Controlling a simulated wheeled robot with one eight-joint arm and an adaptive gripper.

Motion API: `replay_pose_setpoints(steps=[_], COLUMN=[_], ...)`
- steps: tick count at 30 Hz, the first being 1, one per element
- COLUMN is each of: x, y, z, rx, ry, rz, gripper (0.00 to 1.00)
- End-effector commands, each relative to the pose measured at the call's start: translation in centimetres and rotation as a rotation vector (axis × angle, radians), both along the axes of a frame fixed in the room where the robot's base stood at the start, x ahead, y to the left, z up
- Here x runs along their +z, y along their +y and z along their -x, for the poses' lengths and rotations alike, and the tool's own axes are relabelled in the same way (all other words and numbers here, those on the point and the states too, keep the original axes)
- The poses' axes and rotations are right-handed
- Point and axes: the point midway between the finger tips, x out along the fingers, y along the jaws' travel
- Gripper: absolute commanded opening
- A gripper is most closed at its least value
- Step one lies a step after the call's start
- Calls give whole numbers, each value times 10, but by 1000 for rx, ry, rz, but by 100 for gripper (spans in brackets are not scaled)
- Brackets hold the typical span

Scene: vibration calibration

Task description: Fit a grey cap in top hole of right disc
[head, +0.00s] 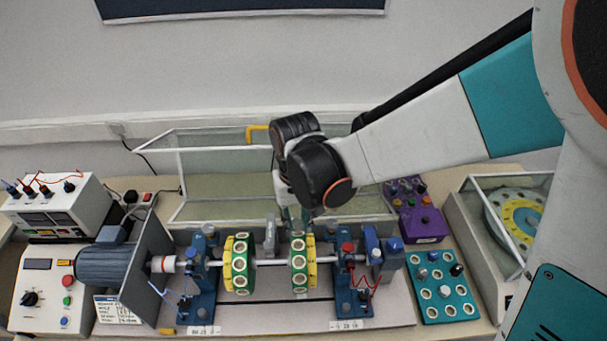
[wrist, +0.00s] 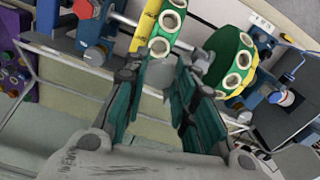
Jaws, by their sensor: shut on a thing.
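My gripper (head: 292,218) points down just above the right disc (head: 299,262), a green and yellow wheel with white-ringed holes around its rim. In the wrist view, my teal-padded gripper (wrist: 162,77) is shut on a grey cap (wrist: 158,76), partly hidden between the fingertips. The right disc (wrist: 170,32) is right beyond the fingertips there, and a ringed hole (wrist: 159,47) faces the cap. The cap looks close to this hole; I cannot tell whether they touch. In the head view the fingertips and the disc's top overlap, and the cap cannot be made out.
The left disc (head: 239,264) shares the shaft. Blue bearing stands (head: 201,285) flank the discs. A teal tray (head: 444,309) with several holes and a few caps lies at right. A glass-sided case (head: 220,162) stands behind, and a purple box (head: 426,226) stands at back right.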

Motion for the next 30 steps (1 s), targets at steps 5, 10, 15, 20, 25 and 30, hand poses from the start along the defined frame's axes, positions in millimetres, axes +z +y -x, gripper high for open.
replay_pose_setpoints(steps=[5,10,15,20,25,30], x=[-10,-24,-40,-52,-57,-56], y=[0,0,0,0,0,0], z=[0,0,0,0,0,0], rx=[0,0,0,-1,-1,-1], ry=[0,0,0,0,0,0], rz=[0,0,0,0,0,0], gripper=[19,19,19,19,19,19])
